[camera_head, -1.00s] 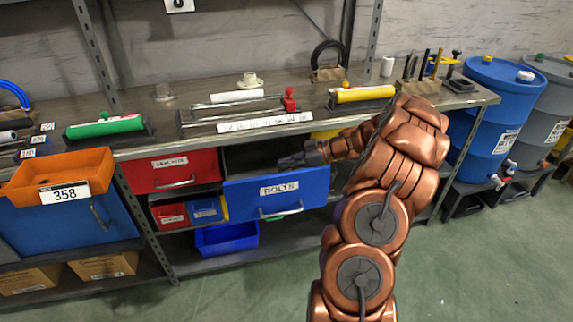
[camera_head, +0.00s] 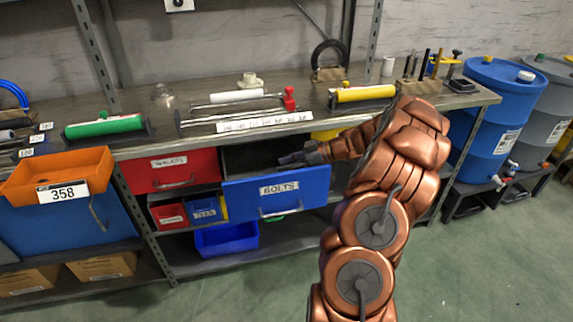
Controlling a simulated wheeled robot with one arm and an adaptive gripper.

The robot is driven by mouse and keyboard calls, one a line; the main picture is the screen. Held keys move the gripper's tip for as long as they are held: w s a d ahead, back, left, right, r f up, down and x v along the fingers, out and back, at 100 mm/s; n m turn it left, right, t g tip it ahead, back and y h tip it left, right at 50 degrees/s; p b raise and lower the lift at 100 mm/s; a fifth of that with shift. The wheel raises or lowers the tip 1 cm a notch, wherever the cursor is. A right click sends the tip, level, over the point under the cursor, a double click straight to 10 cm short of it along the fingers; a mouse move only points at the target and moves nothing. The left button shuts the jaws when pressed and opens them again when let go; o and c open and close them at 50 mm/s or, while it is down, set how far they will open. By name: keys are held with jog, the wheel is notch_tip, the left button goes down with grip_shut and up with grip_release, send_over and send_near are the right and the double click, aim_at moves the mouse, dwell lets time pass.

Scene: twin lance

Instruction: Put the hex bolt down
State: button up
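My gripper (camera_head: 288,160) is at the open blue drawer (camera_head: 300,196) labelled BOLTS, over the drawer's opening and behind its front panel. The gripper is small and dark here, and its fingers cannot be made out clearly. No hex bolt can be seen; whether one is between the fingers or inside the drawer cannot be told. The drawer stands pulled out below the bench top, and its front panel hides most of its inside.
A closed red drawer (camera_head: 170,170) is to the left. Small red (camera_head: 170,215) and blue (camera_head: 203,209) bins and a larger blue bin (camera_head: 226,239) lie below. The bench top (camera_head: 205,140) overhangs the drawer. An orange tray (camera_head: 60,172) sits far left; blue barrel (camera_head: 490,110) right.

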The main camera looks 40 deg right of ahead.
jog(key=r+v, duration=0.1)
jog(key=v, duration=1.2)
jog(key=a+r+g, duration=0.1)
jog(key=a, duration=0.5)
jog(key=w+a+r+g, duration=0.1)
jog(key=a, duration=0.4)
jog(key=a+r+g+y+p, duration=0.1)
jog(key=a+r+g, duration=0.1)
jog(key=a, duration=0.4)
jog(key=shift+w+a, duration=0.3)
jog(key=shift+w, duration=0.1)
jog(key=s+a+r+m+g+h, duration=0.15)
jog(key=s+a+g, duration=0.3)
jog(key=a, duration=0.85)
jog(key=s+a+f+m+g+h, duration=0.1)
jog(key=s+a+h, duration=0.1)
jog(key=s+a, duration=0.3)
jog(key=s+a+f+m+g+h, duration=0.1)
jog(key=s+a+m+g+h, duration=0.15)
jog(key=s, duration=0.45)
jog(key=s+d+f+m+h, duration=0.1)
jog(key=s+m+h, duration=0.3)
jog(key=s, duration=0.9)
jog(key=shift+d+f+t, duration=0.35)
jog(key=shift+f+t, duration=0.05)
jog(key=shift+f, duration=0.25)
